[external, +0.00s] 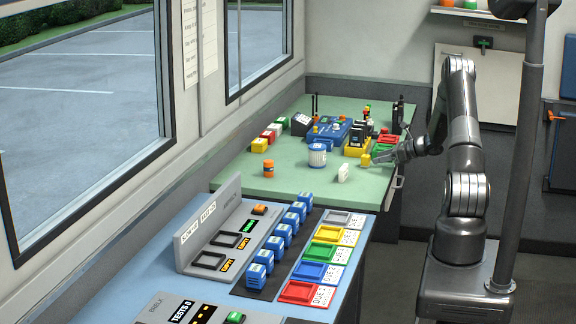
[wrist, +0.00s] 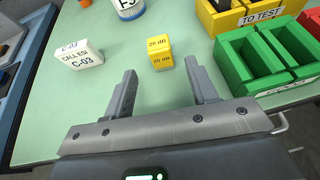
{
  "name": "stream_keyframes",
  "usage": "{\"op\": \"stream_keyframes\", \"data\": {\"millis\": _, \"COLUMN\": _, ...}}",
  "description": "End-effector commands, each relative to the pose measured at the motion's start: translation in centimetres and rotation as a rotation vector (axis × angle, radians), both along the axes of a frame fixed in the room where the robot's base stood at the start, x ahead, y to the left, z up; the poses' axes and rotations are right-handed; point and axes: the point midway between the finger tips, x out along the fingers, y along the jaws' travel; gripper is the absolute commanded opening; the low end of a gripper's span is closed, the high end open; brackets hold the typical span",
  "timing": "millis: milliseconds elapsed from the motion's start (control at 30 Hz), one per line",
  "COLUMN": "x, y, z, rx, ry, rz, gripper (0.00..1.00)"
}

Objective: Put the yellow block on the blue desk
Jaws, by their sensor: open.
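The yellow block (external: 366,160), marked "20 dB", stands on the green table (external: 300,190). In the wrist view the yellow block (wrist: 160,55) is just beyond my fingertips, centred in the gap. My gripper (wrist: 160,74) is open and empty, with its fingers pointing toward the block. In the external view my gripper (external: 378,156) is low over the right side of the green table, beside the block. The blue desk (external: 140,255) is in the foreground, holding a panel, several blue blocks and coloured trays.
A white block marked C-03 (wrist: 80,57) stands left of the yellow block. A green bin (wrist: 228,62) is close on the right, with a yellow "TO TEST" bin (wrist: 262,14) behind it. A white-and-blue canister (external: 317,155) and an orange jar (external: 268,169) stand farther left.

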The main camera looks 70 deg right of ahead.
Motion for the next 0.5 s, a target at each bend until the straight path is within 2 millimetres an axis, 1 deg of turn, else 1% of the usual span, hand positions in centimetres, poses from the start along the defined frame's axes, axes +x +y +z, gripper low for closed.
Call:
{"op": "stream_keyframes", "data": {"millis": 33, "x": 0.8, "y": 0.0, "z": -0.3, "rx": 0.001, "ry": 0.0, "rz": 0.002, "gripper": 0.53}}
{"op": "stream_keyframes", "data": {"millis": 267, "x": 2.5, "y": -0.2, "z": -1.0, "rx": 0.0, "ry": 0.0, "rz": 0.002, "gripper": 0.53}}
{"op": "stream_keyframes", "data": {"millis": 500, "x": 5.8, "y": -0.6, "z": -2.2, "rx": -0.001, "ry": 0.0, "rz": 0.004, "gripper": 0.53}}
